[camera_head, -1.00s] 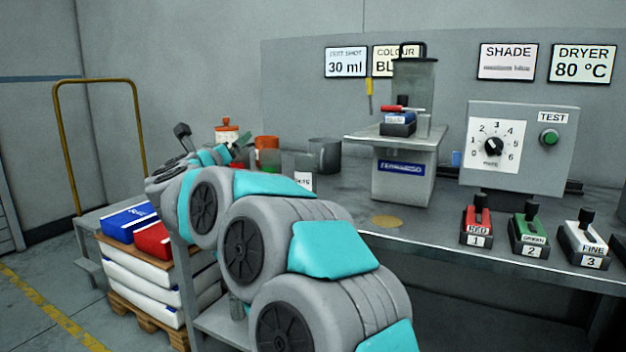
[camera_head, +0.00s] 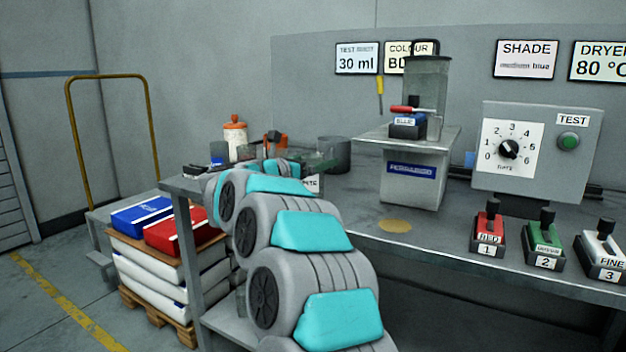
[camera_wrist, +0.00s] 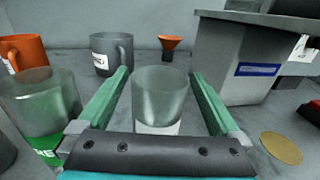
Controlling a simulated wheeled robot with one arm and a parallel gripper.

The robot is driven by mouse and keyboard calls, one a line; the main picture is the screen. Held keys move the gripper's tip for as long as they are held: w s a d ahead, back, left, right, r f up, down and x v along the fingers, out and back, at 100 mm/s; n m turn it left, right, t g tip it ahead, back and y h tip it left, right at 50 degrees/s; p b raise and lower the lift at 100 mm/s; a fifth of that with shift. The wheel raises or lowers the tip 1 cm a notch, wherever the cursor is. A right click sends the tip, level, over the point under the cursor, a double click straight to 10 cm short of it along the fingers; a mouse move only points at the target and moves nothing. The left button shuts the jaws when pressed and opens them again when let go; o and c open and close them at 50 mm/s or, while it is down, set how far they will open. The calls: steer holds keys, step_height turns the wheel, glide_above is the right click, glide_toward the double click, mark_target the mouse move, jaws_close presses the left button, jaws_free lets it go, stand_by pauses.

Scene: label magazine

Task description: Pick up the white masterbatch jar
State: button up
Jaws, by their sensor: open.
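The white masterbatch jar (camera_wrist: 158,98) is a clear jar with white contents at the bottom. In the wrist view it stands upright between the two green fingers of my gripper (camera_wrist: 160,74). The fingers are apart, one on each side of the jar; I cannot tell whether either touches it. The gripper's dark palm edge hides the jar's base. In the head view, the jar's label (camera_head: 313,184), ending in "ITE", shows beside my arm, which hides much of the jar and gripper.
A green-filled jar (camera_wrist: 40,112) stands close left of my gripper. Behind are a grey mug (camera_wrist: 110,55), an orange mug (camera_wrist: 22,50) and an orange funnel (camera_wrist: 170,45). A grey scale-like machine (camera_wrist: 235,65) stands at right, near a tan disc (camera_wrist: 281,148) on the bench.

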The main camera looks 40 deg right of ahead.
steer(key=shift+w+d, duration=0.25)
steer(key=shift+d, duration=0.75)
jaws_close()
